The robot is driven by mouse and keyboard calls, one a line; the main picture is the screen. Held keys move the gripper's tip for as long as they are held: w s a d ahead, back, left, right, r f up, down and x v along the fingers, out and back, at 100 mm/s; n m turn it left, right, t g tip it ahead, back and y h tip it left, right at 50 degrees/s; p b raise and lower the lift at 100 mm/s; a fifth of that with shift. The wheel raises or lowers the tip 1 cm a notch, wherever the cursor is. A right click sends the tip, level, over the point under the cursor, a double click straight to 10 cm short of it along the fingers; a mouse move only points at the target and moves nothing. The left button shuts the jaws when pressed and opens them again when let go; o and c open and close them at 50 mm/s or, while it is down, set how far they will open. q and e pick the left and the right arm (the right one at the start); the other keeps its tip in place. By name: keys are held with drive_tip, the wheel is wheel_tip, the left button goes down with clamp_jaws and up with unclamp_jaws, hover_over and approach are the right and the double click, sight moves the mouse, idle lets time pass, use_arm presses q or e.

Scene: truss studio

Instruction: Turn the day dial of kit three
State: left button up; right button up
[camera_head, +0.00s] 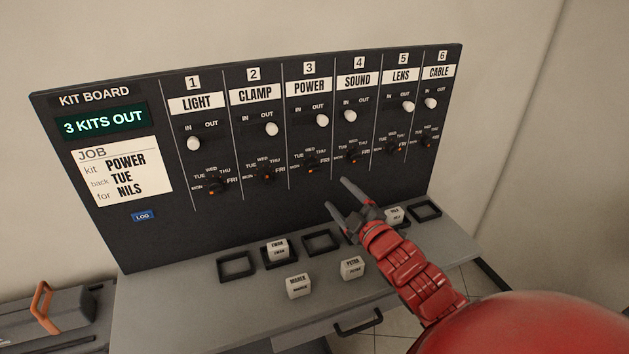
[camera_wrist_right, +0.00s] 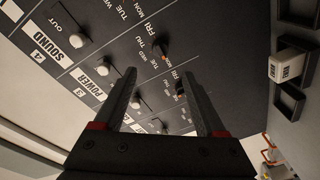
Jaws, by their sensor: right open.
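The dark kit board (camera_head: 260,205) stands upright with several numbered columns. The column-three day dial (camera_head: 311,166), under the POWER label (camera_head: 309,86), has a small orange mark; its exact setting is too small to tell. The white POWER switch knob (camera_head: 322,120) sits toward OUT. My right gripper (camera_head: 336,194) is open and empty, below and right of that dial, in front of the board. In the right wrist view, its two fingers (camera_wrist_right: 165,100) spread across the board, with the POWER label (camera_wrist_right: 95,78) beyond the left finger. My left gripper is not in view.
The job card (camera_head: 122,171) reads POWER, TUE, NILS. Name blocks, such as MAREK (camera_head: 298,286) and PETRA (camera_head: 352,268), stand on the grey ledge (camera_head: 190,300). Square frames (camera_head: 236,274) line its back. The neighbouring SOUND dial (camera_head: 351,155) is close above my gripper.

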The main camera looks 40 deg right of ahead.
sight(315, 170)
drive_tip(key=w+b, duration=0.2)
drive_tip(key=w, duration=0.1)
drive_tip(key=w+d+b, duration=0.1)
drive_tip(key=w+b, duration=0.1)
drive_tip(key=w, duration=0.2)
drive_tip(key=w+b, duration=0.2)
drive_tip(key=w, duration=0.2)
drive_tip(key=shift+d+f, duration=0.15)
drive_tip(key=shift+d, duration=0.05)
drive_tip(key=shift+w+d+b, duration=0.1)
drive_tip(key=shift+w+b, duration=0.25)
drive_tip(key=shift+w, duration=0.3)
clamp_jaws()
